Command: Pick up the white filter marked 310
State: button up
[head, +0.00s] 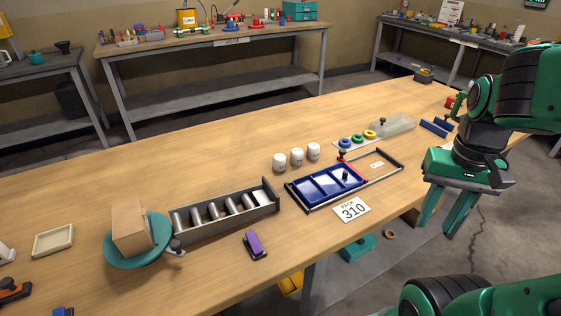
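Three white filters stand upright in a slanting row near the middle of the table: a left one (280,162), a middle one (297,156) and a right one (313,151). Small dark marks show on them, but I cannot read which is 310. A white card reading "PACK 310" (351,209) lies in front of a blue tray. My green gripper (438,228) is at the right, well apart from the filters and in front of the table's near right edge. Its two fingers point down, spread open with nothing between them.
A grey rack (236,225) of metal cylinders, a teal turntable (157,254) with a brown box (131,227), and a purple object (255,246) stand left. Bare tabletop lies behind the filters.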

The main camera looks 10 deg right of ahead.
aim_at(279, 160)
jog(key=z, duration=0.4)
jog(key=k, duration=0.5)
jog(key=u, duration=1.35)
